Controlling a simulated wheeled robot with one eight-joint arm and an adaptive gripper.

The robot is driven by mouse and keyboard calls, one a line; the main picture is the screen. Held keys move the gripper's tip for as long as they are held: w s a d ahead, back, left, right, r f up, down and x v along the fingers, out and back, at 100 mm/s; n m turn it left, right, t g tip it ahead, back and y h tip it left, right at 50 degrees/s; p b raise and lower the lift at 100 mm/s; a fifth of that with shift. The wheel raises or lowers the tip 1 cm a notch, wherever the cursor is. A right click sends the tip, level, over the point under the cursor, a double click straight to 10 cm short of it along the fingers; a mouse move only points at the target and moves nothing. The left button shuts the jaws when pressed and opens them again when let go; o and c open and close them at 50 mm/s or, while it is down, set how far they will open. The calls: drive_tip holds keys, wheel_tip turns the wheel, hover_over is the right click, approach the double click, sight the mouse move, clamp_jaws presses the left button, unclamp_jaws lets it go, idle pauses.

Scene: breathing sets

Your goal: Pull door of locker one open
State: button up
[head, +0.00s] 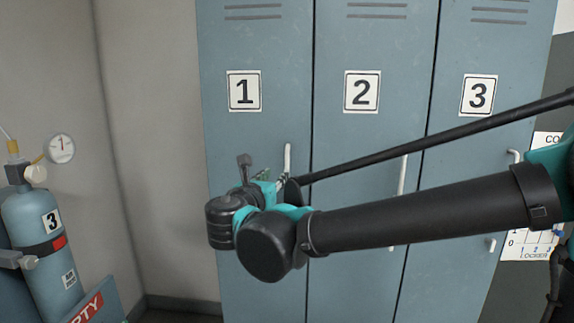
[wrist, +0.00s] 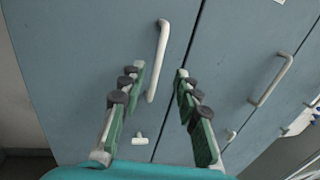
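The door of locker one (head: 255,45) is blue-grey, carries a plate marked 1 (head: 244,91), and looks closed. Its white vertical bar handle (head: 287,160) shows near the door's right edge, its lower part hidden behind my arm in the head view. In the wrist view the same handle (wrist: 158,62) stands ahead of my gripper (wrist: 160,72), between the lines of the two fingers and nearer the left one. The fingers are spread apart with nothing between them that I can see gripped. I cannot tell how far the fingertips are from the handle.
Locker two (head: 362,45) and locker three (head: 480,50) stand to the right, both looking closed. A small white latch (wrist: 139,139) sits below the handle. A blue gas cylinder (head: 42,225) with a gauge stands at the left. Bare wall lies between.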

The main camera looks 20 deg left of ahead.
sight(286, 164)
drive_tip(key=w, duration=1.1)
drive_tip(key=shift+w+a, duration=0.2)
drive_tip(key=shift+w, duration=0.2)
drive_tip(key=shift+c, duration=0.3)
clamp_jaws()
